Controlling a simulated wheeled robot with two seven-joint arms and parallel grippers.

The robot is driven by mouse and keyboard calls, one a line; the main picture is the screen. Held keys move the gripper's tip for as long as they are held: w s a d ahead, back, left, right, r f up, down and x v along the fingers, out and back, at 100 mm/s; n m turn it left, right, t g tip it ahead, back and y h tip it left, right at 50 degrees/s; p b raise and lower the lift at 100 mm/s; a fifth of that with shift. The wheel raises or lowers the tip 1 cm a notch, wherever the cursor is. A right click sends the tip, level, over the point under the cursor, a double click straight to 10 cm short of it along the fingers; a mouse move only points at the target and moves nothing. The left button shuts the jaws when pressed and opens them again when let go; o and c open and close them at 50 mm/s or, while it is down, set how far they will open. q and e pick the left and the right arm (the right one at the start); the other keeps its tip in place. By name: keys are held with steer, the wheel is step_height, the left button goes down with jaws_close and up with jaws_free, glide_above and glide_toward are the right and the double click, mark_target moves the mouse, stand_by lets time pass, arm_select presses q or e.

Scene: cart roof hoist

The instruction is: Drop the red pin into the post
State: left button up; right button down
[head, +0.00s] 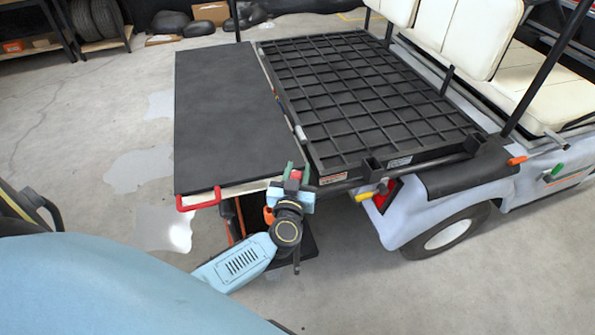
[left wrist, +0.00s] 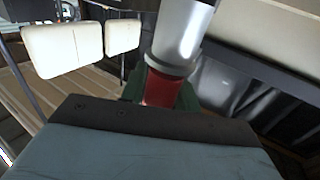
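My left gripper (head: 294,178) is at the front corner of the cart bed, between the black board and the cart's rear. Its green fingers are closed on the red pin (head: 295,176), of which only a small red part shows. In the left wrist view the red pin (left wrist: 160,88) sits between the dark green fingers. A silver cylinder with a grey collar (left wrist: 178,45) adjoins it; I cannot tell whether it belongs to the pin. Short black sockets (head: 372,165) stand at the bed's near edge; I cannot tell which is the post. My right gripper is not in view.
A black board (head: 222,115) with a red handle (head: 198,200) lies left of the black gridded rack (head: 365,95). A yellow handle (head: 365,196), an orange one (head: 517,160) and a green one (head: 556,170) stick out on the cart.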

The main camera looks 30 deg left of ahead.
arm_select(q)
steer(key=o, duration=0.4)
steer(key=shift+s, duration=0.15)
steer(key=p+v, duration=0.3)
steer(key=v, duration=1)
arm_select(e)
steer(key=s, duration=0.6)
arm_select(q)
steer(key=shift+d, duration=0.1)
